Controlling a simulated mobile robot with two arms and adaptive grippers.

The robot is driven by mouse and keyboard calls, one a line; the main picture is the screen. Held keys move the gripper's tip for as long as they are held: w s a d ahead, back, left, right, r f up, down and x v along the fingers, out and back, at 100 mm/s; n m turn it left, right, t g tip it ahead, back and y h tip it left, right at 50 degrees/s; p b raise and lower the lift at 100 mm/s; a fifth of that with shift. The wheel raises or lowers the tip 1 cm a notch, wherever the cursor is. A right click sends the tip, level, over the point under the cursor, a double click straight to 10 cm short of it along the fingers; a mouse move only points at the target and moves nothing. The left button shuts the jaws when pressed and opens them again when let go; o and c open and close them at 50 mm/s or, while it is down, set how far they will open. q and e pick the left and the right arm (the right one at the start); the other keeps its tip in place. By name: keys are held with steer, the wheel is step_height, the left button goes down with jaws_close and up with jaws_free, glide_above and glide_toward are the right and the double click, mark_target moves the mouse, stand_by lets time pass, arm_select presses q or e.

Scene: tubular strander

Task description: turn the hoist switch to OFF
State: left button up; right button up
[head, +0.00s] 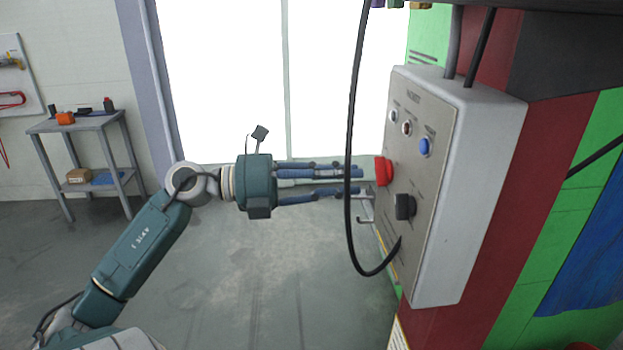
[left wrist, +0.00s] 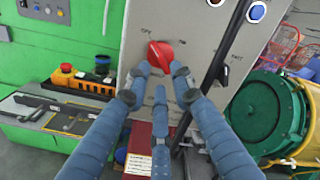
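A grey control panel (head: 421,154) faces left in the head view. A red rotary switch (head: 383,171) sticks out of its face. In the left wrist view the red switch (left wrist: 161,55) has small markings around it, one seeming to read OFF at its upper left; its exact setting is hard to tell. My left gripper (head: 362,181) points at the panel just short of the red switch. In the left wrist view its blue fingers (left wrist: 158,72) are spread around the switch's lower side, with nothing held. Contact cannot be told. My right gripper is not in view.
A black knob (head: 405,206) sits below the red switch. A blue button (head: 424,146) and two smaller round fittings are above. A black cable (head: 351,200) hangs in front of the panel, across my left fingers in the head view. A grey table (head: 84,124) stands far left.

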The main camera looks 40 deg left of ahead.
arm_select(q)
steer(key=v, duration=0.7)
steer(key=shift+s+a, duration=0.2)
steer(key=shift+s, duration=0.05)
